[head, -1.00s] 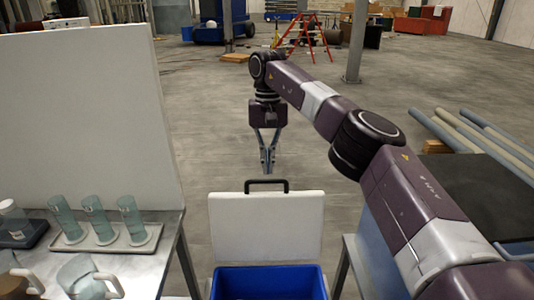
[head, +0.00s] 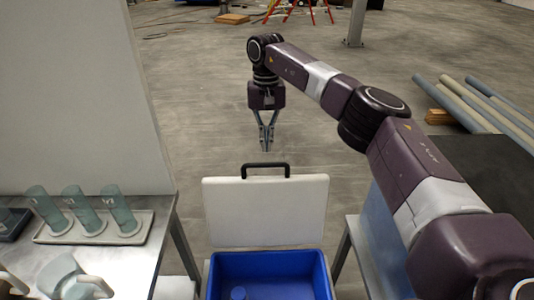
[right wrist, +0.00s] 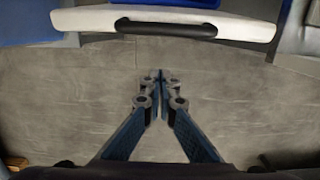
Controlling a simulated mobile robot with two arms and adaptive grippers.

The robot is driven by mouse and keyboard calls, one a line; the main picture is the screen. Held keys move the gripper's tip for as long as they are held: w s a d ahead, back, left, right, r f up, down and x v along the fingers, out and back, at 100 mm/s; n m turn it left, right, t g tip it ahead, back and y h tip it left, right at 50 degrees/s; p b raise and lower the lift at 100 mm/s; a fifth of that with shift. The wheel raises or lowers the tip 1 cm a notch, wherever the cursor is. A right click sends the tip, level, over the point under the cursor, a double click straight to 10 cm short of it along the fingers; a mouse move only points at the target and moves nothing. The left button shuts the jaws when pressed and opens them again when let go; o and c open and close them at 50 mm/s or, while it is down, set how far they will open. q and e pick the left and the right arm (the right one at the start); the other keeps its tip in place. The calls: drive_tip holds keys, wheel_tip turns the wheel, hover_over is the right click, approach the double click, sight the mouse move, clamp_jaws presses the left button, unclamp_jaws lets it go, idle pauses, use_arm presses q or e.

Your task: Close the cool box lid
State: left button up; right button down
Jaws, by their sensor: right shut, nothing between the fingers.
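The blue cool box (head: 285,268) stands open at the bottom middle of the head view, with a small blue round thing inside. Its white lid (head: 265,215) stands upright at the far edge of the box, with a black handle (head: 265,166) on top. My right gripper (head: 266,148) points down, shut and empty, just past the handle in the picture. In the right wrist view the shut fingertips (right wrist: 160,77) are over bare floor, apart from the lid's edge (right wrist: 85,20) and handle (right wrist: 165,29). My left gripper is not in view.
The floor behind the lid is clear.

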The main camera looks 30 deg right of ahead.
drive_tip(key=shift+s+a+f+p, duration=0.25)
drive_tip(key=shift+s+p, duration=0.1)
drive_tip(key=shift+s, duration=0.2)
drive_tip(key=shift+s+a+f+p, duration=0.25)
drive_tip(key=shift+s+a+p, duration=0.1)
drive_tip(key=shift+s, duration=0.25)
drive_tip(key=shift+s+a+f+p, duration=0.25)
drive_tip(key=shift+s+p, duration=0.1)
drive_tip(key=shift+s, duration=0.2)
